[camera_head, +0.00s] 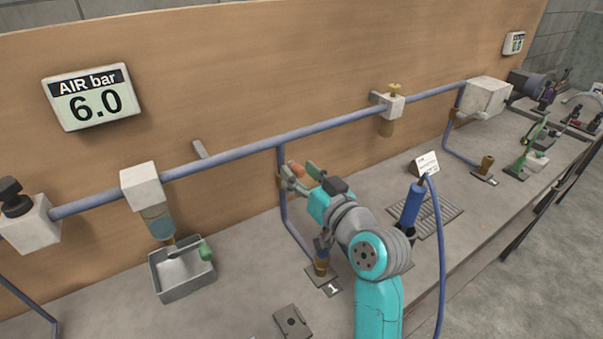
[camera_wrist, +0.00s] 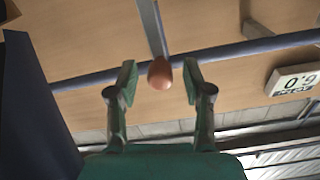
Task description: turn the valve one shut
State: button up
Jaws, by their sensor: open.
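Valve one sits on the drop pipe (camera_head: 283,205) that runs down from the main air line to an outlet beside the label "1" (camera_head: 332,288). Its orange-red handle (camera_head: 297,170) is partly hidden by my gripper (camera_head: 302,176) in the head view. In the wrist view the rounded handle end (camera_wrist: 159,75) shows between the two green-padded fingertips of my gripper (camera_wrist: 160,82). The fingers are open, with a gap on each side of the handle. The handle points toward the wrist camera, out from the board. The valve body is mostly hidden.
The main blue pipe (camera_head: 250,146) runs along the wooden board. A gauge (camera_head: 93,98) reads AIR bar 6.0. A blue tool (camera_head: 412,204) with a hose stands to the right of my arm. A metal tray (camera_head: 183,276) sits on the bench at left.

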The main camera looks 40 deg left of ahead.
grip_shut()
jog(key=shift+w, duration=0.1)
jog(key=w+d+f+m, duration=0.3)
jog(key=w+f+m, duration=0.3)
jog(key=m, duration=1.2)
jog(key=shift+w+f, duration=0.4)
jog(key=shift+f, duration=0.45)
grip_release()
